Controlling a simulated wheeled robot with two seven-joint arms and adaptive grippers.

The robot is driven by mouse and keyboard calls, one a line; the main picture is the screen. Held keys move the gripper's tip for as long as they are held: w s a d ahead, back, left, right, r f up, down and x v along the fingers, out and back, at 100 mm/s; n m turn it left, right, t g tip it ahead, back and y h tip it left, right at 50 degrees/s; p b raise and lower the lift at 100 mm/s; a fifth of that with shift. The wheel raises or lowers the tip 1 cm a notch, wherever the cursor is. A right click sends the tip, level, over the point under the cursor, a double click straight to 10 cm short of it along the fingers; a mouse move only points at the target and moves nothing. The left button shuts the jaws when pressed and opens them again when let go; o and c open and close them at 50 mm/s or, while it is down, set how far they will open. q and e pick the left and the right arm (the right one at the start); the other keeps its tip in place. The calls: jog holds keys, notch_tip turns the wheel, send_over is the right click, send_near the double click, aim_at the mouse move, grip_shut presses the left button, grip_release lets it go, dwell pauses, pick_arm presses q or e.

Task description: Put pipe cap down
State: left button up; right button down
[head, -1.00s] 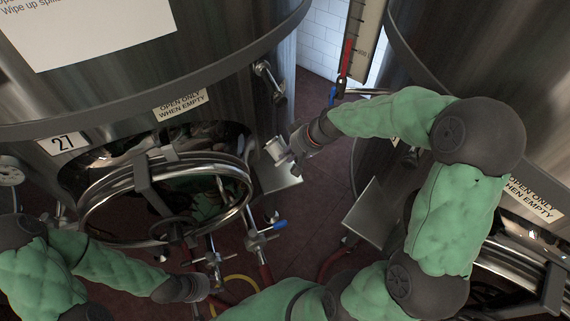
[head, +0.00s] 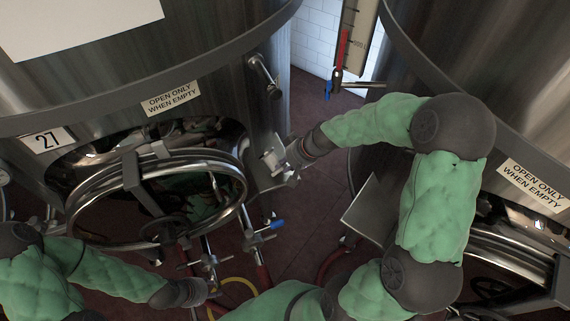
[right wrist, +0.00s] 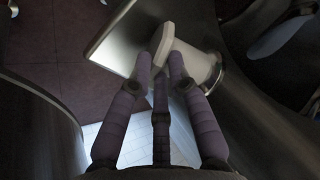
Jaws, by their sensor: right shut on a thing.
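The pipe cap (head: 271,159) is a pale metal piece at my right gripper (head: 284,161), beside the lower right side of the left tank. In the right wrist view, my right gripper's fingers (right wrist: 164,58) are shut on the cap's pale flat part (right wrist: 165,42), and its round body (right wrist: 196,66) shows to the right. The cap is over or against a small metal plate (right wrist: 121,40); I cannot tell whether they touch. My left gripper (head: 207,291) is low in the head view, near the hoses and valves. Its fingers are too small to read.
The left tank's round hatch (head: 160,195) sticks out left of the right gripper. A blue-handled valve (head: 268,231) and hoses stand below it. A second metal plate (head: 366,208) juts from the right tank. Dark red floor (head: 318,185) shows between the tanks.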

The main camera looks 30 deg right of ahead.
jog(key=c, duration=1.2)
grip_release()
jog(key=shift+f, duration=0.1)
jog(key=shift+o, duration=0.2)
jog(key=shift+r+p, duration=0.25)
jog(key=shift+p, duration=0.05)
jog(key=p+v, duration=0.2)
jog(key=v, duration=0.9)
jog(key=shift+s+r+p, duration=0.25)
jog(key=shift+r+p, duration=0.1)
jog(key=shift+p, duration=0.05)
jog(key=shift+d, duration=0.1)
